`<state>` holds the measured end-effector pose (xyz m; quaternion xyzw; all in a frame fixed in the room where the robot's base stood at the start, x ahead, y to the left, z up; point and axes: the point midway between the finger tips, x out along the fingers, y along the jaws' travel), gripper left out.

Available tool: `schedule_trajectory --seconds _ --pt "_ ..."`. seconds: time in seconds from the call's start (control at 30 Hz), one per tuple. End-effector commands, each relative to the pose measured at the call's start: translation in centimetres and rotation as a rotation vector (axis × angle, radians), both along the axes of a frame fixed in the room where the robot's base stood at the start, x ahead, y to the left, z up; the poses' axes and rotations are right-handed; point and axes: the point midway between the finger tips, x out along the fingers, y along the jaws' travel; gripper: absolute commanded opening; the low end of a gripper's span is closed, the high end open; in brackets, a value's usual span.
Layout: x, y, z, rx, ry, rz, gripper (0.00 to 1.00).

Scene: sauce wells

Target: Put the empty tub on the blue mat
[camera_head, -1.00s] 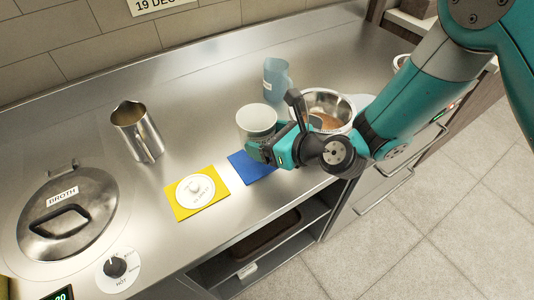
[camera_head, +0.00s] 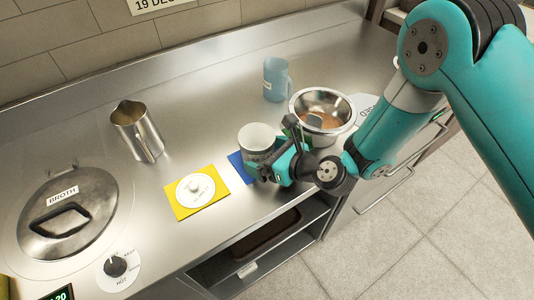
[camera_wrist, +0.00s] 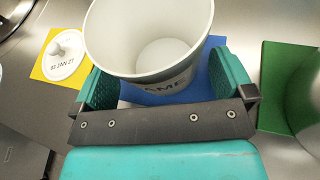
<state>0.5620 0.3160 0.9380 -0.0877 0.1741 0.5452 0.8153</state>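The empty tub (camera_head: 257,138) is white with dark lettering on its side. In the wrist view the tub (camera_wrist: 150,45) is upright between the two teal fingers of my gripper (camera_wrist: 160,85), which look closed on its sides. Its inside is bare. The blue mat (camera_head: 236,160) shows directly under and beside the tub, partly hidden by it and by my gripper. In the wrist view the blue mat (camera_wrist: 219,85) shows around the tub's lower part. I cannot tell whether the tub's base touches the mat.
A yellow mat (camera_head: 183,211) with a white knobbed lid (camera_head: 196,191) lies to the left. A metal bowl (camera_head: 341,110) stands close on the right, by a green mat (camera_wrist: 275,85). A blue jug (camera_head: 276,80), steel pitcher (camera_head: 140,130) and broth lid (camera_head: 90,205) stand farther off.

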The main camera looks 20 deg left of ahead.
Motion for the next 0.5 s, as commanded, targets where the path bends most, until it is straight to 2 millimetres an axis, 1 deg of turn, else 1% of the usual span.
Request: schedule_trajectory --seconds 0.17,0.23,0.27,0.37,0.5 --pt "0.0 0.0 0.1 0.000 0.000 0.000 1.00" --pt "0.0 0.0 0.6 0.000 0.000 0.000 1.00" --pt "-0.1 -0.3 0.3 0.000 0.002 -0.002 1.00" --pt "-0.5 -1.5 0.6 -0.001 0.004 -0.003 1.00" --pt "-1.4 -4.0 1.5 -0.001 0.005 -0.005 1.00"
